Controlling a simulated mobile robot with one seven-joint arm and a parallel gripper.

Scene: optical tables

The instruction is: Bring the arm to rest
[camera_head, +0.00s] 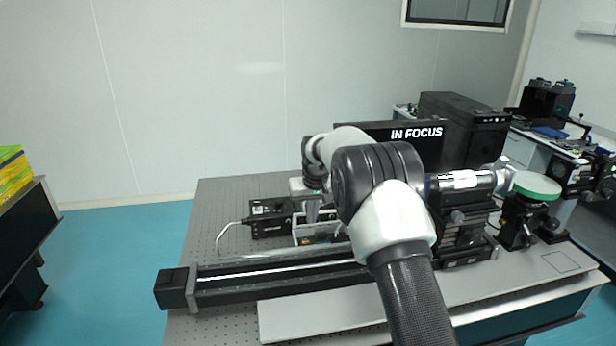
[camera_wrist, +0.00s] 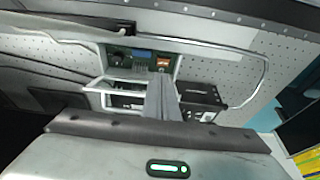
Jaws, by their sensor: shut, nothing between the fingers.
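My arm reaches forward from the lower right over the optical table (camera_head: 222,192) in the head view, with its elbow bent. My gripper (camera_head: 312,212) points down above a small pale open-topped box (camera_head: 298,233) on the table. In the wrist view the fingers of my gripper (camera_wrist: 159,82) are together, with nothing between them. The pale open frame of the box (camera_wrist: 105,85) shows behind and beside them. I cannot tell how close the fingertips are to it. Part of the gripper is hidden behind my arm in the head view.
A long black rail (camera_head: 178,289) lies along the table's front. A black device (camera_head: 268,220) stands left of the box. A screen reading "IN FOCUS" (camera_head: 417,133) and a black computer case (camera_head: 464,112) stand behind. Optics with a green disc (camera_head: 537,184) stand right. The table's far left is clear.

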